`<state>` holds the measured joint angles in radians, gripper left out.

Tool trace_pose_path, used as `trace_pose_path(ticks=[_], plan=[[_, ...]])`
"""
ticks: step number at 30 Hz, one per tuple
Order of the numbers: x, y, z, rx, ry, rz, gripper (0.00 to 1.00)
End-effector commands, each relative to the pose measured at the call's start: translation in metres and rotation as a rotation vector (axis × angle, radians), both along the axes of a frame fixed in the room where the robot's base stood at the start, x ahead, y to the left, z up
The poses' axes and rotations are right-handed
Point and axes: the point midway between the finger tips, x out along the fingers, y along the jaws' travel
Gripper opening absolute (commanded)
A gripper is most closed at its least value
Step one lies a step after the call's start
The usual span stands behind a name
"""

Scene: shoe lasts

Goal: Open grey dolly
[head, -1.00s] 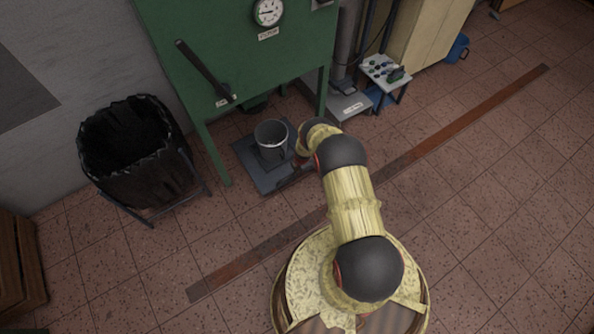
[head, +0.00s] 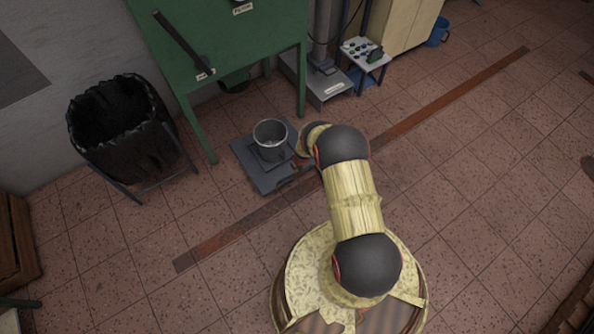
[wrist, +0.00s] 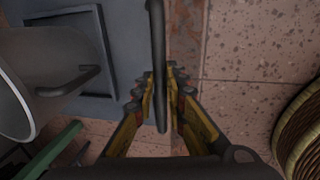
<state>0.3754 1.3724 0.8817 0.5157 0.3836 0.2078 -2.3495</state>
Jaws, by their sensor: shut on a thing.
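The grey dolly (head: 262,182) is a flat low platform on the floor in front of the green machine, with a grey bucket (head: 270,139) standing on it. In the wrist view the dolly's deck (wrist: 88,28) is at the upper left, and the bucket (wrist: 42,58) is at the left edge. A dark bar handle (wrist: 157,50) runs down the middle there. My gripper (wrist: 161,92) is shut around this bar, one finger on each side. In the head view my arm mostly hides the gripper at the dolly's right side.
The green machine (head: 235,50) stands behind the dolly on legs. A black-lined bin (head: 125,130) is at the left. A small white table (head: 365,55) and a blue bucket (head: 438,32) are at the back. The tiled floor at the right is mostly clear.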

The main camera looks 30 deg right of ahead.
Motion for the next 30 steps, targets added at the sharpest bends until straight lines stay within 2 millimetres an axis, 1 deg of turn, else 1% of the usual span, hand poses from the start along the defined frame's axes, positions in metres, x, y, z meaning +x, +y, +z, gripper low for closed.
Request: trace_pose_path(ticks=[11, 12, 21, 30], plan=[[0.0003, -0.0005, 0.0004, -0.001, -0.001, 0.0, 0.0], [0.0003, -0.0005, 0.0004, -0.001, -0.001, 0.0, 0.15], [0.0001, -0.0002, 0.0002, 0.0, -0.001, 0.0, 0.32], [0.0001, -0.0002, 0.0008, 0.0, -0.001, 0.0, 0.32]])
